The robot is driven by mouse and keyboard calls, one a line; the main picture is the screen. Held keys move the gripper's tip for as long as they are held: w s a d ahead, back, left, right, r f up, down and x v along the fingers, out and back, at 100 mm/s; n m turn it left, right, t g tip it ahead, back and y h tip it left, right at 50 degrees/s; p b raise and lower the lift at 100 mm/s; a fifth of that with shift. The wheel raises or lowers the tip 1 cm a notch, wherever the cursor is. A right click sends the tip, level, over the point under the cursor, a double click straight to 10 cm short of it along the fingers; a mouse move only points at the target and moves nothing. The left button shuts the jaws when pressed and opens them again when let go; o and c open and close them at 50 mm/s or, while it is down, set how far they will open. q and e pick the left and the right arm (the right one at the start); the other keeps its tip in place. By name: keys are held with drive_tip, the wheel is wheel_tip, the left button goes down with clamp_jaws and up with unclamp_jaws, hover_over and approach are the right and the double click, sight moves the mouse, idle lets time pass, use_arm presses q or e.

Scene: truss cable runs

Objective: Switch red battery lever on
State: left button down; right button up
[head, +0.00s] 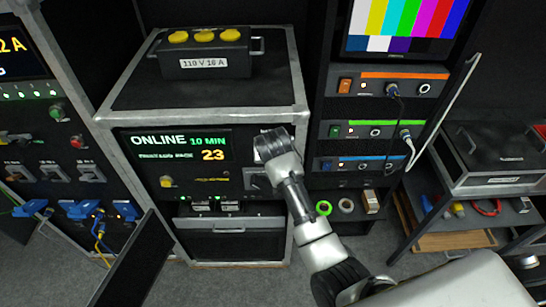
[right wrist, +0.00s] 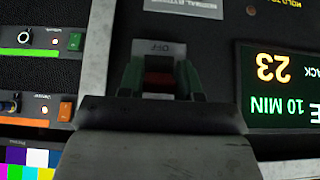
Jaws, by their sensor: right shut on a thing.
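My right gripper (right wrist: 160,77) is shut on the red battery lever (right wrist: 160,84) in the right wrist view, with a green fingertip on each side of it. Only a small red part of the lever shows between the fingers. An OFF label (right wrist: 153,48) sits just past the fingertips, upside down in that view. In the head view my right gripper (head: 274,147) is at the right side of the power unit's front panel (head: 196,180) and hides the lever. My left gripper is not in view.
The unit's screen (head: 182,148) reads ONLINE, 10 MIN and 23. A rack with orange, green and blue striped modules (head: 388,86) stands close on the right. A dark open door panel (head: 135,262) juts out at lower left. A cart (head: 475,220) stands at far right.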

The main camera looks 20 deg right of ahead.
drive_tip(key=shift+r+g, duration=0.2)
drive_tip(key=shift+g, duration=0.4)
drive_tip(key=o, duration=0.9)
drive_tip(key=shift+w, duration=0.1)
drive_tip(key=shift+o, duration=0.2)
